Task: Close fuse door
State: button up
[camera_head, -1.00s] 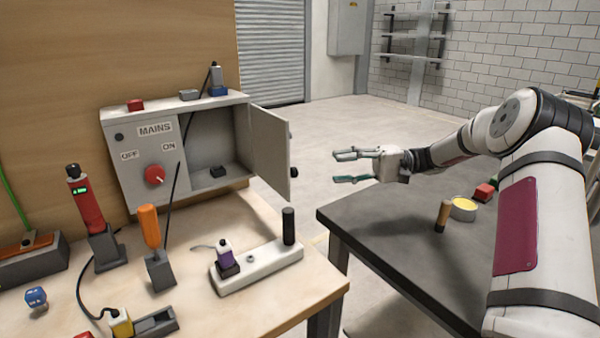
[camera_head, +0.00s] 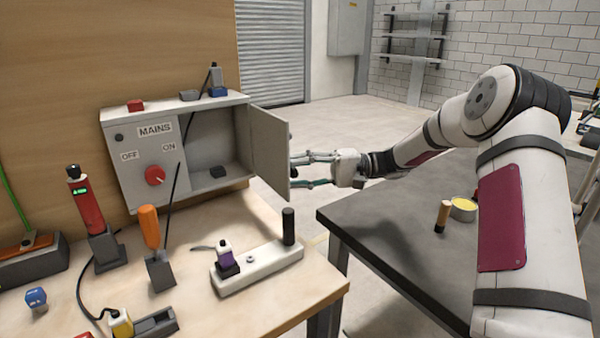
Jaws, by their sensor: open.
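The fuse door (camera_head: 270,153) is a grey panel hinged on the right side of the grey mains box (camera_head: 143,168). It stands open, swung out toward the right and front. The box interior shows a small black item inside. My gripper (camera_head: 298,171) is open at the right edge of the door, fingers pointing left. Its fingertips are at or just behind the door edge, partly hidden; I cannot tell whether they touch it.
Below the box, a white fixture (camera_head: 262,268) with a black post stands on the wooden bench (camera_head: 205,315). An orange-handled tool (camera_head: 150,228) and a red device (camera_head: 86,205) stand left. A dark table (camera_head: 385,225) holds a cork-coloured cylinder and yellow-topped tin.

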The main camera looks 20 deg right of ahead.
aim_at(273, 181)
grip_shut()
jog(key=shift+s, duration=0.1)
jog(key=shift+s+a+r+m+t+p, duration=0.1)
jog(key=shift+s+a+m+t+p, duration=0.15)
jog(key=shift+a+m+t+p, duration=0.35)
jog(key=s+a+m+t+h+p, duration=0.1)
jog(key=a+m+t+h+p, duration=0.3)
jog(key=a+m+t+p, duration=0.2)
jog(key=shift+s+a+t+h, duration=0.4)
jog(key=shift+a+t, duration=0.75)
jog(key=shift+t, duration=0.45)
grip_release()
